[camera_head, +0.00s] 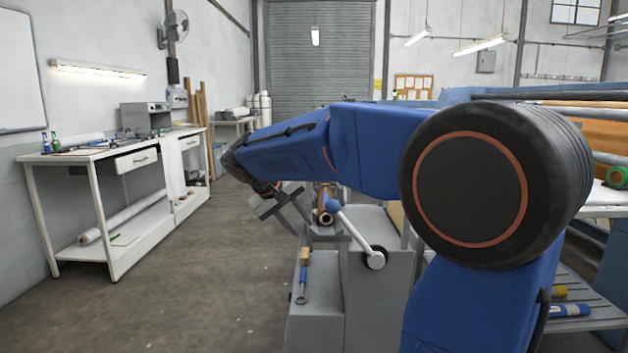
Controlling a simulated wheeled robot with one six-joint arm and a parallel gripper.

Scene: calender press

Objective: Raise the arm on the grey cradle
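The grey cradle (375,300) stands in the middle foreground, partly hidden by my blue arm. On its side is a pale lever arm (354,236) with a blue ball knob (333,206) at its upper left end. The lever slants down to the right to a round dark-and-white pivot (375,258). My gripper (278,208) hangs below my wrist, to the left of the knob and apart from it in the picture. Its grey jaws are small and seen at an angle, so I cannot tell whether they are open or shut. Nothing is visibly held.
A brass-coloured roll end (325,212) sits behind the knob. A tool with a blue handle (302,280) lies on a lower grey ledge. A white workbench (100,160) stands along the left wall. The floor (200,270) between is clear. Shelving and rolls (590,105) fill the right side.

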